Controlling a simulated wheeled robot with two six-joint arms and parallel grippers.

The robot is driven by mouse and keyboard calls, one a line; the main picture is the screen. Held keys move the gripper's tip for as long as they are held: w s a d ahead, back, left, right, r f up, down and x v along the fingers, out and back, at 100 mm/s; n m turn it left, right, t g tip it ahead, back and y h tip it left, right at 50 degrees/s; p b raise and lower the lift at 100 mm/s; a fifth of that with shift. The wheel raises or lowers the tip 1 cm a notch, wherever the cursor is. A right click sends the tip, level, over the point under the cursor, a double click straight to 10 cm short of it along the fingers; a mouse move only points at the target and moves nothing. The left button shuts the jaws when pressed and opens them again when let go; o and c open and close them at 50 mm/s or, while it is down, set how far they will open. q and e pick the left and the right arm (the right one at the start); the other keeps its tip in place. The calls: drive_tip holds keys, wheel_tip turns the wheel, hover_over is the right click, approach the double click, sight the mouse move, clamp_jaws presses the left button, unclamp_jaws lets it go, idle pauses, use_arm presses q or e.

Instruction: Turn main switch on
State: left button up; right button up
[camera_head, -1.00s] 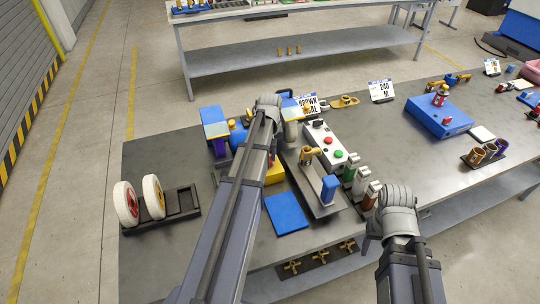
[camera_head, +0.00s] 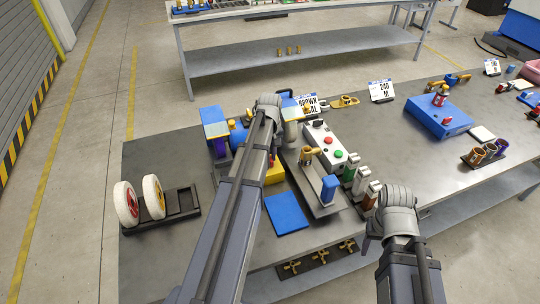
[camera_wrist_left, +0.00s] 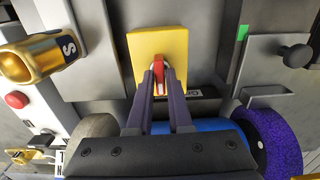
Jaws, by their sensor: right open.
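The main switch shows in the left wrist view as a red handle (camera_wrist_left: 160,66) on a yellow box (camera_wrist_left: 175,43). My left gripper (camera_wrist_left: 159,72) has its two fingers closed in on the handle, one on each side. In the head view a small part of the yellow box (camera_head: 274,174) shows beside my left arm, which hides the left gripper and the switch there. My right arm is at the lower right, and only a dark part near its gripper (camera_head: 369,236) shows at the table's front edge; its fingers are not clear.
A white box with red and green buttons (camera_head: 325,144) stands right of my left arm. A blue plate (camera_head: 287,214) lies in front. A black rack with two wheels (camera_head: 178,207) stands at left. Purple and blue round parts (camera_wrist_left: 275,145) lie close to my left gripper.

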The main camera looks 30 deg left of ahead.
sight(270, 157)
use_arm(q)
drive_tip(key=o, duration=0.4)
drive_tip(key=shift+c, duration=0.2)
wheel_tip(270, 157, up, 8)
drive_tip(key=p, duration=0.8)
drive_tip(key=shift+f, duration=0.1)
